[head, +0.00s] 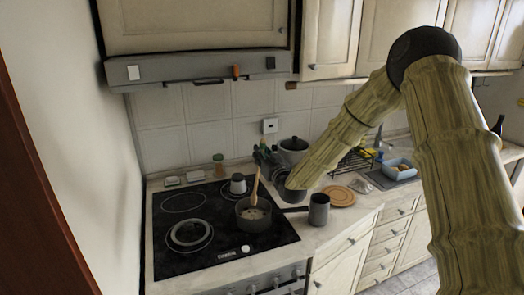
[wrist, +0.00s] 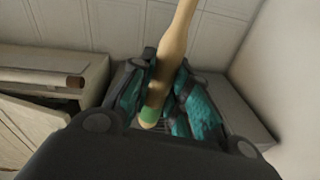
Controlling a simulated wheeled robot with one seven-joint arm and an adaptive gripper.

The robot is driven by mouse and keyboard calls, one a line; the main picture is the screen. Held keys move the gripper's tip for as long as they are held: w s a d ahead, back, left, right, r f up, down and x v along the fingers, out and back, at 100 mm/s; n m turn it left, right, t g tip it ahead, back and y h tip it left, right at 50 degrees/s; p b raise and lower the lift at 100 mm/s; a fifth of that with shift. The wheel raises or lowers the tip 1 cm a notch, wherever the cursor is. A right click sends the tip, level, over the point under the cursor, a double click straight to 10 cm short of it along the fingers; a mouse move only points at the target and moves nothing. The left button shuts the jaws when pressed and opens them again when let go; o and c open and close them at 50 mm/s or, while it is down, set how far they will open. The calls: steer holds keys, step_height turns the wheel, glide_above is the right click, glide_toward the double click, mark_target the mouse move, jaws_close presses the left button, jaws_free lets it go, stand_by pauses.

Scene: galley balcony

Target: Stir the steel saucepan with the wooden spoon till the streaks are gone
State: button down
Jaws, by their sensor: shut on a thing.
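The steel saucepan (head: 254,222) sits on the black cooktop, its handle pointing right. Pale patches show inside it, but they are too small to tell as streaks. The wooden spoon (head: 254,188) stands nearly upright with its lower end in the saucepan; that end is hidden. My gripper (head: 265,157) is above and behind the pan, at the top of the spoon. In the wrist view its teal-padded fingers (wrist: 165,98) are shut around the spoon's handle (wrist: 174,45), with a green-tipped end between them.
A small pot (head: 238,184) stands behind the saucepan. A grey mug (head: 319,209) stands right of the cooktop, close to the pan's handle. A round wooden board (head: 338,196) lies beyond it. The range hood (head: 200,70) hangs above.

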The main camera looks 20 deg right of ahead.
step_height(320, 180, down, 7)
steer(key=b, duration=0.5)
stand_by(0.6)
